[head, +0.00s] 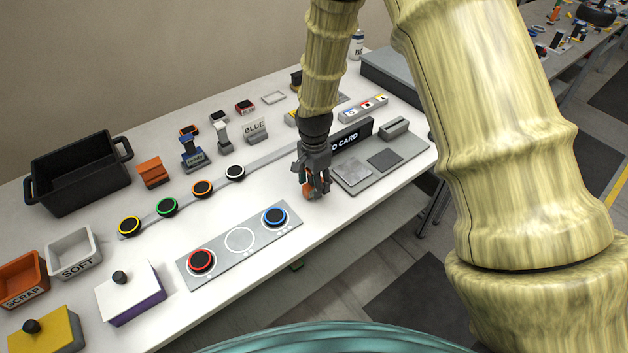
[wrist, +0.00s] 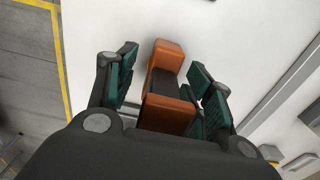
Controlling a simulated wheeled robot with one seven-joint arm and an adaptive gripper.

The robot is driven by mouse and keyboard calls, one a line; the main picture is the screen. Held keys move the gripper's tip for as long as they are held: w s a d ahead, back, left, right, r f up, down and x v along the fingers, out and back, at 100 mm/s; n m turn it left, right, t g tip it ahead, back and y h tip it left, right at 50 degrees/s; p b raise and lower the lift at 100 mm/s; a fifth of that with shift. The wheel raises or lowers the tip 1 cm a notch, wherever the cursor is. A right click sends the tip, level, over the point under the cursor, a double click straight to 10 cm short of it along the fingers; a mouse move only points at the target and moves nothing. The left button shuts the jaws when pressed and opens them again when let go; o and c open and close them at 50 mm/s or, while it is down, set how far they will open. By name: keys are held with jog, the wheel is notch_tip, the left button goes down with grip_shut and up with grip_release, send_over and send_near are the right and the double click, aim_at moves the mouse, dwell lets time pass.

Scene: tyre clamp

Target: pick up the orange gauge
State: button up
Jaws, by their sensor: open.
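The orange gauge, an orange block with a dark middle band, stands between the green-padded fingers of my gripper (wrist: 162,88) in the wrist view. Its orange end (wrist: 167,56) reaches out beyond the fingertips. The fingers are open on either side of it, with a gap visible at the left finger; contact on the right is unclear. In the head view my gripper (head: 315,190) is low over the table's front edge area. Only a bit of the orange gauge (head: 307,189) shows there, the rest hidden by the fingers.
The white table (head: 215,240) holds a grey plate with red and blue rings (head: 240,241) to the left of the gripper. A grey card fixture (head: 383,158) stands close on the right. Another orange block (head: 152,171) sits near the black bin (head: 80,172).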

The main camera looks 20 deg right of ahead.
jog(key=shift+f, duration=0.35)
grip_shut()
jog(key=shift+w+r, duration=0.1)
jog(key=shift+r, duration=0.1)
jog(key=shift+r+b, duration=0.95)
jog(key=shift+r, duration=0.35)
jog(key=s+d+r+b, duration=0.1)
jog(key=s+d+b, duration=0.1)
jog(key=s, duration=0.5)
jog(key=s+d+r+b, duration=0.1)
jog(key=s+d+b, duration=0.2)
jog(key=s, duration=0.5)
jog(key=shift+d, duration=0.6)
